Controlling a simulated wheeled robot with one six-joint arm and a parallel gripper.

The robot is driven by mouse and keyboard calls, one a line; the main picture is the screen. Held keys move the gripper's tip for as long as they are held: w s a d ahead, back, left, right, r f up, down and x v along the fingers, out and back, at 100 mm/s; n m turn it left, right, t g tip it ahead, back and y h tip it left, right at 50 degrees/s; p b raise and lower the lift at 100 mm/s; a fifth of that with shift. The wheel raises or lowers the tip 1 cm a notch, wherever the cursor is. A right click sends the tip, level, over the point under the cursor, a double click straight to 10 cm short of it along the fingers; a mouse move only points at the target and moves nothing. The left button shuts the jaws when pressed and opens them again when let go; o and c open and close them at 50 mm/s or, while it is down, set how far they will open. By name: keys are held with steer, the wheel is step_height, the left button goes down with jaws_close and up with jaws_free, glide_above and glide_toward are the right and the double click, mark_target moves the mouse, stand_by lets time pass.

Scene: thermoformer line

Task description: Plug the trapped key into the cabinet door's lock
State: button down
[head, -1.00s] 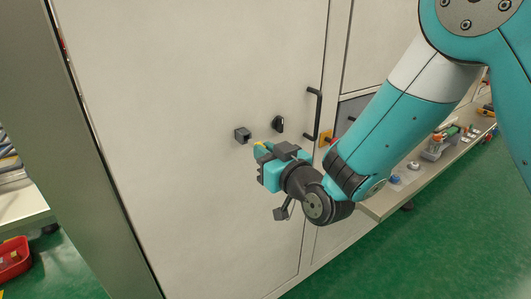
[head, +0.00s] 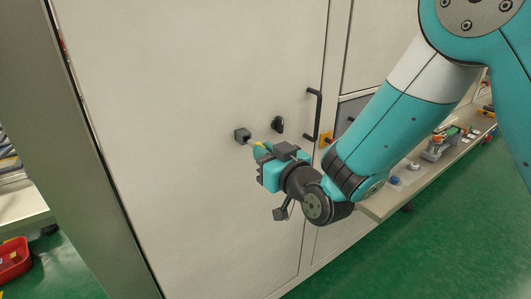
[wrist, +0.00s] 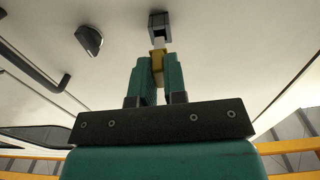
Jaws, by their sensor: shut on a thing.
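The lock (head: 242,135) is a small dark block on the pale cabinet door (head: 200,80). It shows at the top of the wrist view (wrist: 159,25). My gripper (wrist: 157,68) is shut on the trapped key (wrist: 158,60), which has a yellow body and a pale metal tongue. The tongue points at the lock's dark opening, close in front of it; I cannot tell whether it touches or enters. In the head view my gripper (head: 262,154) is just right of and below the lock, and only a little of the key (head: 264,146) shows.
A black rotary knob (head: 279,125) sits on the door right of the lock, with a black bar handle (head: 313,116) further right. A shelf (head: 400,188) with several small parts stands behind my arm. A red bin (head: 12,258) is at the lower left.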

steer(key=shift+p+x, duration=1.95)
steer(key=shift+p, duration=0.05)
steer(key=c, duration=1.1)
jaws_free()
steer(key=shift+s+d+f+b, duration=0.2)
steer(key=shift+s+d+b, duration=0.15)
steer(key=shift+b, duration=0.35)
steer(key=b+v, duration=1.6)
steer(key=b, duration=0.5)
steer(key=shift+s+r, duration=0.15)
steer(key=shift+s, duration=0.05)
